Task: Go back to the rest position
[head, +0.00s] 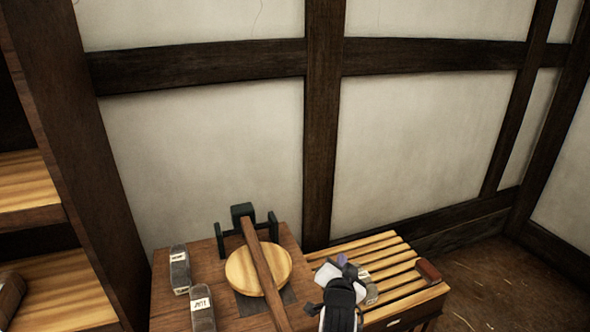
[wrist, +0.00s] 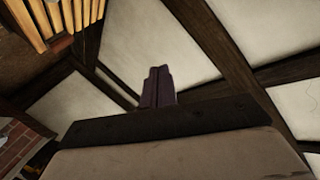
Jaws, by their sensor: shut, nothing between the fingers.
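My gripper (head: 342,260) is in the lower middle of the head view, over the left part of the slatted bench (head: 400,288). In the wrist view its two dark fingers (wrist: 158,72) are together with nothing between them. The fingers point toward the pale wall panels and dark beams. My arm hides part of the bench in the head view.
A wooden table (head: 222,256) left of the bench holds a round wooden disc (head: 242,270), a bar (head: 262,270) across it, a dark green bracket (head: 243,212) and labelled blocks (head: 180,270). A red-brown block (head: 428,271) lies on the bench's right end. Shelves (head: 30,185) stand left.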

